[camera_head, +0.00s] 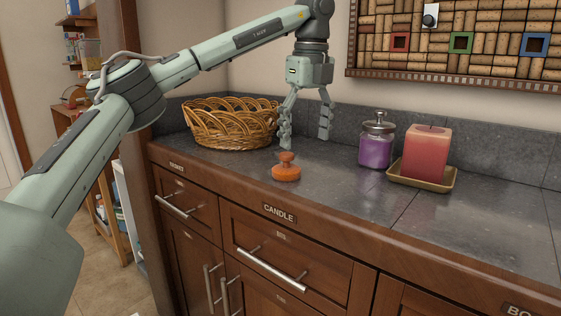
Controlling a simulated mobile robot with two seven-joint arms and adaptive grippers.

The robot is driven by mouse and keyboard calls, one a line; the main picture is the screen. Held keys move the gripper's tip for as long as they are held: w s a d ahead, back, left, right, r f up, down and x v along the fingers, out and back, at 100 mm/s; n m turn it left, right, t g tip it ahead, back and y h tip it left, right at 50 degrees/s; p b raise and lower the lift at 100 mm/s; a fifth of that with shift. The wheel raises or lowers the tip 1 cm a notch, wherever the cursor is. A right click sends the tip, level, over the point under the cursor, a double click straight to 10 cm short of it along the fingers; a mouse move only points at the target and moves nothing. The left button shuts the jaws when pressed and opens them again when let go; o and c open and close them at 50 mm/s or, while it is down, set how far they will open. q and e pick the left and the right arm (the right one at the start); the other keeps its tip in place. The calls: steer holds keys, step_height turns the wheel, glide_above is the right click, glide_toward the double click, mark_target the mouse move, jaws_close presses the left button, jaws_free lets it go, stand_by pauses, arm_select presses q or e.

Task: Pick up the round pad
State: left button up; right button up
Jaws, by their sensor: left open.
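A small orange round pad (286,173) with a knob on top stands upright on the dark stone counter near its front edge. My left gripper (305,141) points down above the counter with its two fingers spread and nothing between them. It is behind and slightly to the right of the pad in the picture, and its left fingertip shows close to the pad's knob. I cannot tell whether they touch. My right gripper is not in view.
A wicker basket (231,127) stands left of the gripper. A purple jar (376,146) and a red candle (426,152) on a tan tray (408,183) stand to the right. The counter (480,215) is clear at the front right. Wooden drawers (285,252) are below.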

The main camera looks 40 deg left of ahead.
mark_target(287, 153)
arm_select(q)
steer(key=shift+s+a+r+n+y, duration=0.1)
steer(key=shift+a+r+n+y, duration=0.1)
steer(key=shift+a+n, duration=0.3)
steer(key=shift+s+a+r+n+y, duration=0.1)
steer(key=shift+a+r+n+y, duration=0.1)
steer(key=shift+a, duration=0.5)
steer(key=shift+a+f+b, duration=0.4)
steer(key=shift+a+f, duration=0.05)
steer(key=shift+f, duration=0.3)
steer(key=shift+s+a+f, duration=0.1)
steer(key=shift+s+f, duration=0.05)
steer(key=shift+f, duration=0.45)
steer(key=f, duration=0.4)
steer(key=shift+a+f, duration=0.25)
steer(key=shift+a, duration=0.15)
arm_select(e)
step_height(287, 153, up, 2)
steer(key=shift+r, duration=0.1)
arm_select(q)
steer(key=shift+c, duration=0.3)
steer(key=c, duration=1.1)
steer(key=shift+r, duration=0.1)
steer(key=shift+c, duration=0.2)
